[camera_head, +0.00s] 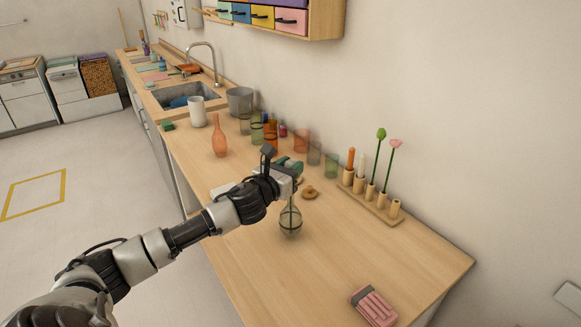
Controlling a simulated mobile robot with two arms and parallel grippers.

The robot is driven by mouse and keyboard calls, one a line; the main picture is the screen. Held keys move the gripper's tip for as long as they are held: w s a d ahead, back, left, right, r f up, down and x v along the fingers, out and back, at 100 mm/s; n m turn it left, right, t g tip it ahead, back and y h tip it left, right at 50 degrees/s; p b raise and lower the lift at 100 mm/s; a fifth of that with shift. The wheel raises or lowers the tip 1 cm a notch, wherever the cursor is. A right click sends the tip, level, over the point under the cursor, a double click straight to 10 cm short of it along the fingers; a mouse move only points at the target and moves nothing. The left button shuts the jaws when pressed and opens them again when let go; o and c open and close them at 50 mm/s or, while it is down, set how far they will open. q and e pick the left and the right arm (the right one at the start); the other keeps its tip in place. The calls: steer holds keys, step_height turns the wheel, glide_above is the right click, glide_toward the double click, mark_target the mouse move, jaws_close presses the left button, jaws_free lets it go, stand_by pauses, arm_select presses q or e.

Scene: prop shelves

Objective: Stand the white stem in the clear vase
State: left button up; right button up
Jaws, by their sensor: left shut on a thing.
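The clear vase (290,221), a round-bellied glass flask with a dark band, is upright over the middle of the wooden counter. My left gripper (289,187) is at its neck and shut on it, hiding the top of the neck. I cannot tell whether the vase's base touches the counter. An orange stem, a green bud and a pink flower stand in the same holder. My right gripper is out of view.
Several coloured glasses stand along the wall, with an orange bottle (219,138) at left. A pink bundle (373,306) lies near the front edge. The counter right of the vase is clear.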

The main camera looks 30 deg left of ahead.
arm_select(q)
steer(key=o, duration=1)
steer(key=shift+c, duration=0.2)
steer(key=s+b, duration=0.3)
steer(key=s, duration=0.7)
steer(key=shift+s, duration=0.4)
